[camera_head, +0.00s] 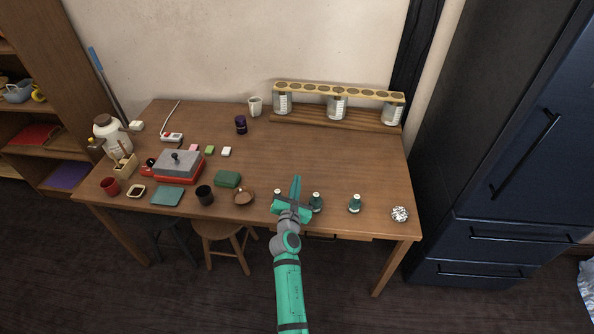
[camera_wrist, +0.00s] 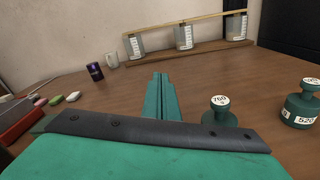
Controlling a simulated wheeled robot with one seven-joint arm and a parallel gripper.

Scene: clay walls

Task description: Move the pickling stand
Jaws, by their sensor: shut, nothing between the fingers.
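The pickling stand appears to be the wooden rack (camera_head: 362,119) at the back right of the table, with a dark wooden base and a pale yellow top rail with round holes. Several glass jars with white labels, such as the middle jar (camera_head: 337,106), stand between base and rail. The rack also shows at the top of the wrist view (camera_wrist: 194,48). My gripper (camera_head: 296,180) is above the table's front part, well short of the rack. In the wrist view its fingers (camera_wrist: 161,78) are together and empty, pointing toward the rack.
Green weights stand near the front edge, one (camera_head: 316,202) just right of my gripper, another (camera_head: 354,203) farther right. A patterned ball (camera_head: 400,213) sits at the right corner. A white mug (camera_head: 255,106) and dark jar (camera_head: 240,125) stand left of the rack. The middle right tabletop (camera_head: 340,160) is clear.

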